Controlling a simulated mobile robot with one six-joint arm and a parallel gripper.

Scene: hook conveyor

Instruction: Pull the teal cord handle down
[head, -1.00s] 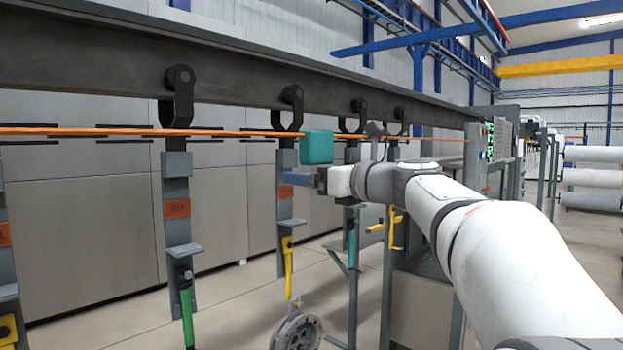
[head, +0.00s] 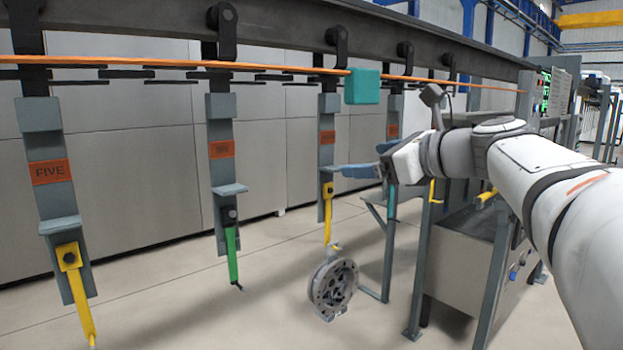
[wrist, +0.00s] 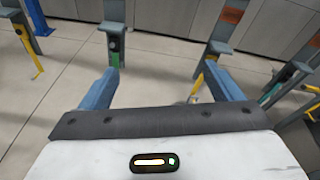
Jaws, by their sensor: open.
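The teal cord handle (head: 362,86) is a block hanging on the orange cord (head: 450,83) that runs along the conveyor. In the head view my gripper (head: 350,171) is below the handle and apart from it, its blue fingers pointing left. In the wrist view my gripper (wrist: 165,85) has its two blue fingers spread wide with nothing between them. The teal handle does not show in the wrist view.
Hanging carriers with orange labels, one reading FIVE (head: 50,172), hang from the dark rail (head: 290,28). A green hook (head: 232,255) and yellow hooks (head: 328,212) hang below. A round grey metal part (head: 333,285) hangs low. A control panel (head: 555,92) stands right.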

